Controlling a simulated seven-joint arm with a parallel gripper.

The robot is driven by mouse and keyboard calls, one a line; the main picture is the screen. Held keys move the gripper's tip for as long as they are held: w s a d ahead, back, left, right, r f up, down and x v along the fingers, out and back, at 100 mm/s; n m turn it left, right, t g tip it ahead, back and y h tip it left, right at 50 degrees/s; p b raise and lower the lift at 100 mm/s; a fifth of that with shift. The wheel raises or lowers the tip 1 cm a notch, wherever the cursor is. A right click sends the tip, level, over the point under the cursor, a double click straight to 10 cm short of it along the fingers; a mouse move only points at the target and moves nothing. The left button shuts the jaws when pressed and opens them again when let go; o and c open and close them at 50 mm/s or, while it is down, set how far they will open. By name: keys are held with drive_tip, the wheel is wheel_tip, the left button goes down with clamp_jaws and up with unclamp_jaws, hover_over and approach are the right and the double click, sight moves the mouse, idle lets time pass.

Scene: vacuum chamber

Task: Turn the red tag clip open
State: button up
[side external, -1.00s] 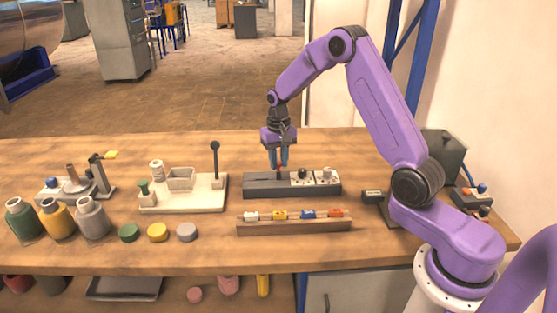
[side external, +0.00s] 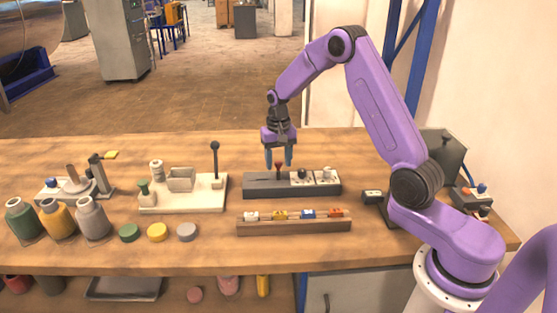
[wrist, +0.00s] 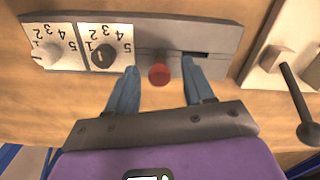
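The tag rack (side external: 293,228) is a long brown bar near the front of the bench. It carries white, yellow and blue clips, and the red tag clip (side external: 340,212) sits at its right end. The clip is too small to tell how it is turned. My gripper (side external: 279,163) is open and empty over the grey panel (side external: 262,188) behind the rack. In the wrist view my gripper (wrist: 161,72) has its two blue fingers apart. A red-topped lever (wrist: 159,74) on the panel shows between them, also seen in the side view (side external: 279,168).
Two numbered dials (wrist: 103,55) are on the panel beside the lever. A cream base with an upright black lever (side external: 215,160) stands to the left. Bottles (side external: 58,218) and round lids (side external: 158,232) are farther left. Bare bench lies in front of the rack.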

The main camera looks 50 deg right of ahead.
sight(278, 164)
wheel_tip(278, 164, up, 17)
drive_tip(key=shift+r, duration=0.2)
idle(0.6)
idle(0.3)
drive_tip(key=s+a+f+n, duration=0.2)
drive_tip(key=s+a+n, duration=0.7)
drive_tip(key=s+a, duration=0.55)
drive_tip(key=s+f+n, duration=0.2)
drive_tip(key=s+n, duration=0.3)
drive_tip(key=s, duration=0.6)
drive_tip(key=s+f+n, duration=0.3)
drive_tip(key=s+n, duration=0.1)
drive_tip(key=s, duration=0.7)
drive_tip(key=shift+s+d+n, duration=0.3)
drive_tip(key=shift+s+n, duration=0.1)
